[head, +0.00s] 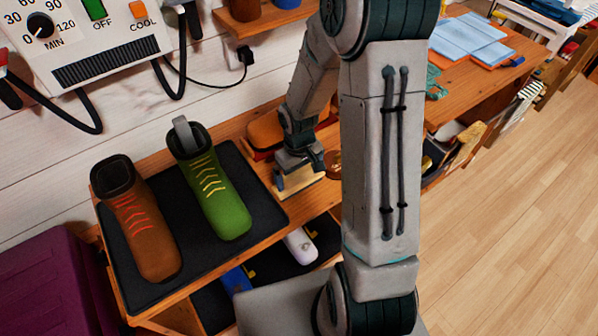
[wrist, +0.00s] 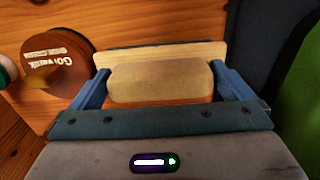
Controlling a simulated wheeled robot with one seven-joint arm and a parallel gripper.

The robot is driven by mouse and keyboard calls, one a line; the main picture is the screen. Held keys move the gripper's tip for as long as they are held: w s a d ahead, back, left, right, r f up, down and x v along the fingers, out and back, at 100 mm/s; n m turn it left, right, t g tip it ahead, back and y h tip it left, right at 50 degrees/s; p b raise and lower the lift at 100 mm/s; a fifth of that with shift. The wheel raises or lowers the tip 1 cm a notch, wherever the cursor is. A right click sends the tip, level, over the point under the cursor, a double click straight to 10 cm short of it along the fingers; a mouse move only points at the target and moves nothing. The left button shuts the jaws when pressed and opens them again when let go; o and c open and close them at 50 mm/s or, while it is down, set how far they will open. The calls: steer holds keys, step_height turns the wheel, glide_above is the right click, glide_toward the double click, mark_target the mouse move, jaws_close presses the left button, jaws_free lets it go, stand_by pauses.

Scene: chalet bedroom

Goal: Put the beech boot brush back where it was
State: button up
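The beech boot brush (head: 300,182) is a pale wooden block on a wider pale plate, with a dark strip along the plate's far edge in the wrist view (wrist: 160,82). My gripper (head: 300,163) is over it, beside the right edge of the black boot mat. In the wrist view, the blue fingers of my gripper (wrist: 160,75) lie against both ends of the block, shut on it. Whether the brush touches the wooden bench top (head: 285,232) is hard to tell.
A brown boot (head: 140,222) and a green boot (head: 214,192) stand on the black mat (head: 262,212). A round brown tin (wrist: 62,62) is close to the brush. An orange-brown object (head: 265,130) lies behind my gripper. A lower shelf holds a white item (head: 299,246).

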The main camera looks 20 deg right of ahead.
mark_target(299, 171)
step_height(299, 171, up, 13)
steer(key=p, duration=0.2)
steer(key=s+r+m+t, duration=0.2)
steer(key=s+r+m, duration=0.1)
steer(key=s+r, duration=0.7)
steer(key=s, duration=0.3)
steer(key=shift+s+a+r+m, duration=0.15)
steer(key=shift+s+r+m, duration=0.15)
steer(key=shift+s, duration=0.1)
